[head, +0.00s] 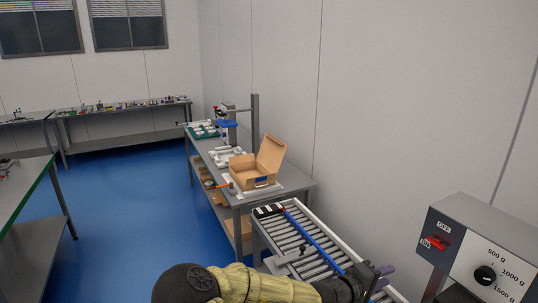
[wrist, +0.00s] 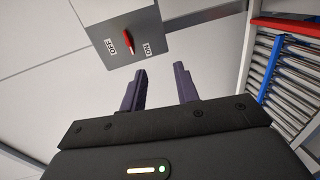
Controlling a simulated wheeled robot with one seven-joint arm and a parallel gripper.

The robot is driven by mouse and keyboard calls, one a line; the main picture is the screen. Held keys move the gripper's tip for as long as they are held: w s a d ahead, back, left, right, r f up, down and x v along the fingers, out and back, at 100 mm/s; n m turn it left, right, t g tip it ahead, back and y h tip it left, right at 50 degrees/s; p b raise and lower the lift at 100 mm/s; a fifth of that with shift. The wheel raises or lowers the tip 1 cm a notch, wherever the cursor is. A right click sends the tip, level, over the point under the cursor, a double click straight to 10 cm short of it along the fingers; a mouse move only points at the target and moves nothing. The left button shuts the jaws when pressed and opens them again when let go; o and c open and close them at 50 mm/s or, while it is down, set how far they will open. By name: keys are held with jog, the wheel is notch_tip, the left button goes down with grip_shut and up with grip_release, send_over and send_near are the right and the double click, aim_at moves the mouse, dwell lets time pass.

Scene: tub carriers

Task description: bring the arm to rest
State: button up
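My gripper (head: 384,276) is at the bottom right of the head view, at the end of my arm, over the near part of the roller conveyor. In the wrist view its two dark purple fingers (wrist: 159,84) stand apart with nothing between them. The gripper is open and empty. Beyond the fingers in the wrist view is a grey control box (wrist: 122,25) with a red switch (wrist: 128,38) between ON and OFF labels. The fingers look apart from the box.
The roller conveyor (head: 318,240) with a blue strip runs beside my gripper. The control box (head: 480,250) with a black dial stands close on the right. A workbench (head: 285,189) with an open cardboard box (head: 243,180) stands beyond. Blue floor (head: 130,215) is clear at left.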

jog(key=s+a+f+m+g+y, duration=0.2)
jog(key=s+a+f+y, duration=0.15)
jog(key=f+y, duration=0.2)
jog(key=s+a+f+m+g+y, duration=0.1)
jog(key=s+a+f+y, duration=0.1)
jog(key=a+f+y, duration=0.4)
jog(key=s+a+r+m+y+b, duration=0.1)
jog(key=s+a+r+y, duration=0.2)
jog(key=s+a+r, duration=0.4)
jog(key=shift+s+a+r, duration=0.3)
jog(key=shift+s+r, duration=0.5)
jog(key=shift+s, duration=0.25)
